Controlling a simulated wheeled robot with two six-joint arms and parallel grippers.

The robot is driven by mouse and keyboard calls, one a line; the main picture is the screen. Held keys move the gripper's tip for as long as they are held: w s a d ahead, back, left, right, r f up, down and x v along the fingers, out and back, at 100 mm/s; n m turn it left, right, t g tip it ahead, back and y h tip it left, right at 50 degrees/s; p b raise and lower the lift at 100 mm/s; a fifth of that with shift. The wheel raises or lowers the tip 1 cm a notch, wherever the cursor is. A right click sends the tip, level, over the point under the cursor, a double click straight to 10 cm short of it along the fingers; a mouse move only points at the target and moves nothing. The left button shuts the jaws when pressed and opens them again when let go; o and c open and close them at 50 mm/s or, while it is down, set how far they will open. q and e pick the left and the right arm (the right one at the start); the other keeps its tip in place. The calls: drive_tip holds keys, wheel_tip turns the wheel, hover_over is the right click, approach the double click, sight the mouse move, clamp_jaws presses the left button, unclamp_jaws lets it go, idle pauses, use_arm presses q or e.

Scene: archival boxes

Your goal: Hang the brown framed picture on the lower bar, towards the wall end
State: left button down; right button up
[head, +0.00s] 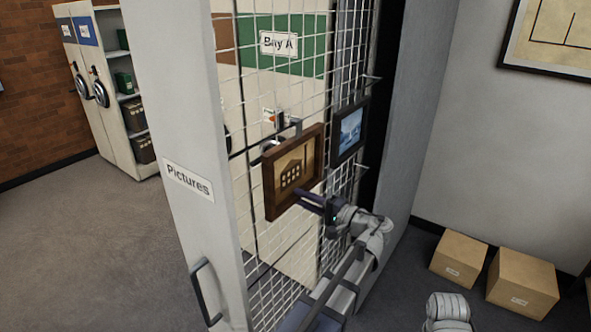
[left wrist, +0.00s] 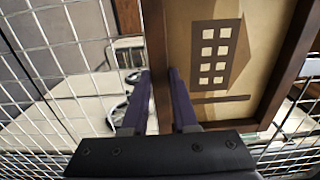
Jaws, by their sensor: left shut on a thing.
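The brown framed picture (head: 293,172) is upright in front of the wire mesh screen (head: 256,222) in the head view. It shows a tan print with a building with pale windows. My left gripper (head: 313,201) is shut on its frame near the lower right. In the left wrist view the fingers (left wrist: 160,102) straddle one side bar of the brown frame (left wrist: 158,55). A thin dark horizontal bar (head: 240,153) shows on the mesh left of the picture; the picture hides its continuation. Whether the frame touches a bar or hook, I cannot tell. My right gripper is out of view.
A dark-framed blue picture (head: 350,131) hangs on the mesh just right of the brown one, close to it. A white panel labelled Pictures (head: 188,181) with a handle (head: 206,290) ends the screen at the near side. Cardboard boxes (head: 522,283) stand on the floor at right.

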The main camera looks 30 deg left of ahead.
sight(294, 186)
use_arm(q)
drive_tip(key=shift+r+p, duration=1.4)
drive_tip(key=shift+r, duration=0.2)
drive_tip(key=d, duration=0.9)
drive_tip(key=shift+s, duration=0.35)
idle(0.6)
